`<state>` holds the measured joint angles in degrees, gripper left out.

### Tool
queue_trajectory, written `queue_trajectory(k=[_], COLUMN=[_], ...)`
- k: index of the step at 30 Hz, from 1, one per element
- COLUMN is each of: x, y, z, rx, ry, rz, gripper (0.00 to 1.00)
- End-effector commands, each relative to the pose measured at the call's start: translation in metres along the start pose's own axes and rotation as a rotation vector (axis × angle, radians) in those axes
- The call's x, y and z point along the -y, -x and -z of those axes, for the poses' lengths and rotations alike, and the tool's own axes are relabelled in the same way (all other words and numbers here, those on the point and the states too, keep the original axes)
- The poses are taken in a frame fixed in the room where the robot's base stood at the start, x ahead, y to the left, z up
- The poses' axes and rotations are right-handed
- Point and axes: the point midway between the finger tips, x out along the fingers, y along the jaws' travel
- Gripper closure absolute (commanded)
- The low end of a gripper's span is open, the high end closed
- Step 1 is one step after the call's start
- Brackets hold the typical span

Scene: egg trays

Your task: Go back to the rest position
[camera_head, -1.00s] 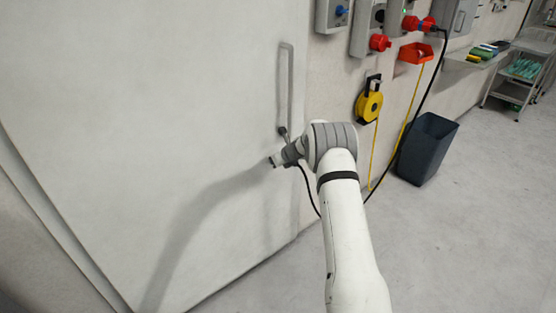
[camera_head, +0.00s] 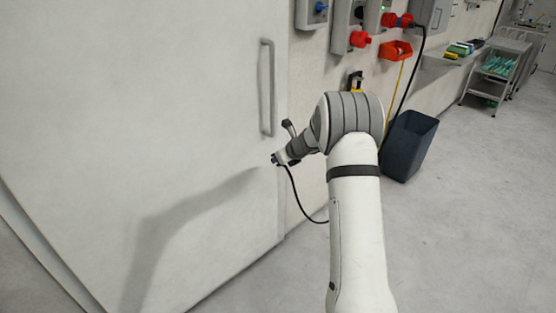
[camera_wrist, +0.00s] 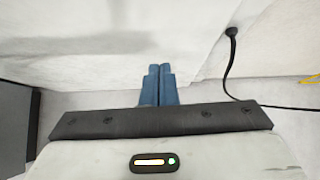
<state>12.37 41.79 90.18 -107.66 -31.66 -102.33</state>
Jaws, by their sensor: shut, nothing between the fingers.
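In the wrist view my gripper (camera_wrist: 159,72) shows as two blue fingers pressed side by side, shut and empty. In the head view my gripper (camera_head: 276,159) is at the end of my bent arm, pointing left toward a large white door (camera_head: 150,90). It is below the door's vertical handle (camera_head: 266,88) and apart from it. Whether the fingertips touch the door cannot be told, but the arm's shadow falls on the door to the left.
A dark bin (camera_head: 408,146) stands on the floor by the wall. A shelf trolley (camera_head: 497,72) is further back. The floor at right is clear.

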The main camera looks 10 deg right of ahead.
Motion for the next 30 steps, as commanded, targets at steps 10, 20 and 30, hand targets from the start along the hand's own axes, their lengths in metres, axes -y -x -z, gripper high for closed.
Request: queue_trajectory(k=[10,20,30], x=[0.000,-0.025,-0.139], y=[0.061,0.219,0.347], z=[-0.044,-0.068,0.027], rx=[0.093,0.397,0.593], ry=[-0.301,-1.387,-2.572], rz=[0.144,0.471,0.705], gripper=[1.00,1.00,1.00])
